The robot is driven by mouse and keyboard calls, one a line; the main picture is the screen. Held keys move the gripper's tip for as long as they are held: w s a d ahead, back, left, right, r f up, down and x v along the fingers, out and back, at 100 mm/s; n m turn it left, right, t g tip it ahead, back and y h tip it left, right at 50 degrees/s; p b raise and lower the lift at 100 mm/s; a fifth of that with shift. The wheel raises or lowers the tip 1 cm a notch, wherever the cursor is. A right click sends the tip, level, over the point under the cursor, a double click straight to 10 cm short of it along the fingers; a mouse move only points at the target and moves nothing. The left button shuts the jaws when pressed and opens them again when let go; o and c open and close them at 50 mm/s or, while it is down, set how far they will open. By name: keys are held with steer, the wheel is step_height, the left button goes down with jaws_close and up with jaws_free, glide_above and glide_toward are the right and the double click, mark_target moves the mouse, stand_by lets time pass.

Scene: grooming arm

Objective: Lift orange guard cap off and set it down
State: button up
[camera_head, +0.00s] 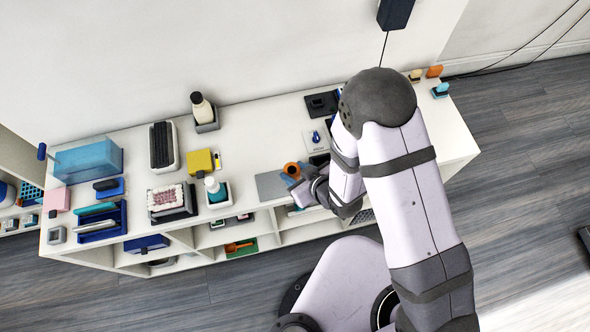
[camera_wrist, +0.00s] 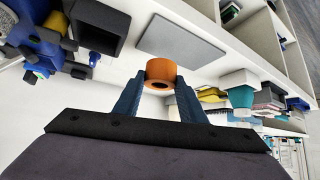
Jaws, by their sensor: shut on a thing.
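The orange guard cap (camera_head: 292,170) is a short ring with a dark hole in its face. In the wrist view the cap (camera_wrist: 161,72) sits between the tips of my gripper (camera_wrist: 158,88), whose two blue fingers are shut on it from both sides. In the head view my gripper (camera_head: 300,180) is over the front part of the white shelf top, right beside a flat grey pad (camera_head: 270,186). The grey pad also shows in the wrist view (camera_wrist: 172,45), just beyond the cap. I cannot tell how high the cap is above the surface.
A white pump bottle in a teal holder (camera_head: 216,190) stands left of the grey pad. A yellow box (camera_head: 199,161) is behind it. A white block with a blue piece (camera_head: 316,138) and dark trays (camera_head: 321,104) are at the back right. The white top (camera_head: 250,125) is clear behind the pad.

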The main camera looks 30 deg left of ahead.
mark_target(297, 179)
steer(key=shift+f+b, duration=1.4)
steer(key=shift+f, duration=0.6)
steer(key=o, duration=1.4)
steer(key=v, duration=0.6)
steer(key=shift+d+r, duration=0.1)
steer(key=shift+r, duration=0.1)
steer(key=shift+s+d+r+p, duration=0.15)
steer(key=shift+d+r+p, duration=0.15)
steer(key=shift+p, duration=0.35)
